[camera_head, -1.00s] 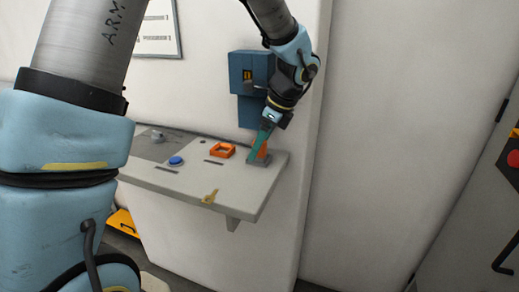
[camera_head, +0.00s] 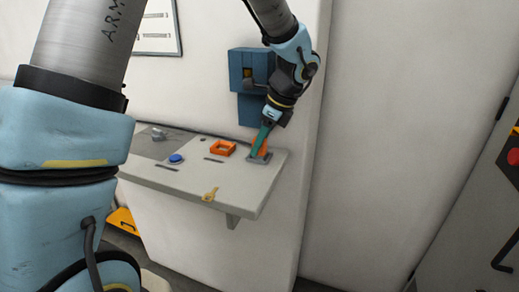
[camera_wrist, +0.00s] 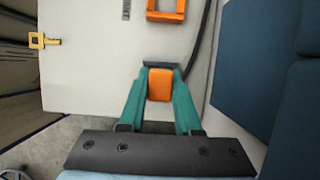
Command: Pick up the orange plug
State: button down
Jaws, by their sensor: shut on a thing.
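The orange plug (camera_wrist: 160,85) stands near the right end of the grey wall shelf, on a small dark grey base (camera_head: 258,160). It also shows in the head view (camera_head: 263,147), partly hidden by the fingers. My gripper (camera_wrist: 160,88) has teal fingers on both sides of the plug and is shut on it. In the head view my gripper (camera_head: 261,146) reaches down to the plug from above. The plug's lower end is hidden, and I cannot tell whether it is clear of the base.
On the shelf (camera_head: 230,187) are an orange square frame (camera_head: 221,149), a blue button (camera_head: 176,158) and a yellow key-shaped piece (camera_head: 210,195) at the front edge. A blue wall box (camera_head: 249,70) is behind my wrist. A dark cable runs beside the plug in the wrist view.

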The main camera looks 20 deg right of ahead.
jog(key=shift+r, duration=0.1)
jog(key=shift+r+b, duration=0.45)
jog(key=shift+r, duration=0.1)
jog(key=s+d+b, duration=0.4)
jog(key=s+d, duration=0.8)
jog(key=d, duration=0.1)
jog(key=shift+b, duration=0.35)
jog(key=shift+s+d+r, duration=0.1)
jog(key=shift+s, duration=0.05)
dwell(0.4)
